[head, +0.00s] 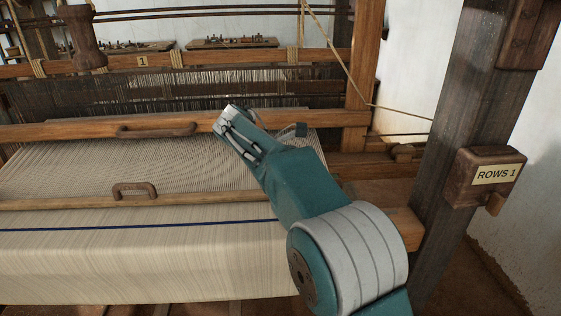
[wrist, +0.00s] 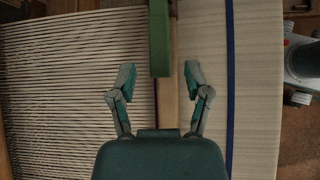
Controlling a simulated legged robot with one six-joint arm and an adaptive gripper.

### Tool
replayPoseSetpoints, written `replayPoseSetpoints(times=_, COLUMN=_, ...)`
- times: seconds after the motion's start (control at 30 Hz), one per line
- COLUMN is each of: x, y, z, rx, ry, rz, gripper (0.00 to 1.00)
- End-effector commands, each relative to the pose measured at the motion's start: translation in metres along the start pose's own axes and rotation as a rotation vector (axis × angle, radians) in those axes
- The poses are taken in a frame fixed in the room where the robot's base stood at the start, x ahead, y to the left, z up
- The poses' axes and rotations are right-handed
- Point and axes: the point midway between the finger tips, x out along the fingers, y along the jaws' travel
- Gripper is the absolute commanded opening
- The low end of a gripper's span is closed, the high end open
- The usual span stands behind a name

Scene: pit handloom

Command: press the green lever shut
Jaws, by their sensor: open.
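The green lever (wrist: 160,38) shows in the wrist view as a green bar coming down from the top edge, over the wooden bar (wrist: 166,100). Its lower end reaches about level with my fingertips. My gripper (wrist: 158,80) is open and empty, with one finger on each side of the line of the lever. I cannot tell how high the gripper is above the lever, or the lever's tilt. In the head view my arm covers this area, and neither the lever nor my fingers can be made out.
Warp threads (head: 150,165) lie behind the front wooden bar (head: 70,204), and woven cloth with a blue stripe (head: 130,226) lies in front. Handles (head: 134,191) stand on the beams. A dark post (head: 460,110) with a "ROWS 1" box (head: 490,178) stands at right.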

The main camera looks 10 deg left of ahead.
Motion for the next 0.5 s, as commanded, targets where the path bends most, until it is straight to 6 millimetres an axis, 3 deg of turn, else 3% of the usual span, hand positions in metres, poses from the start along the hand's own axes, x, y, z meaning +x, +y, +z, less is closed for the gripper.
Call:
replayPoseSetpoints(times=0.2, x=-0.047, y=0.001, z=-0.003, rx=-0.002, ry=0.002, rz=0.003, gripper=0.63)
replayPoseSetpoints(times=0.5, x=-0.073, y=0.001, z=-0.002, rx=-0.003, ry=0.000, rz=-0.002, gripper=0.63)
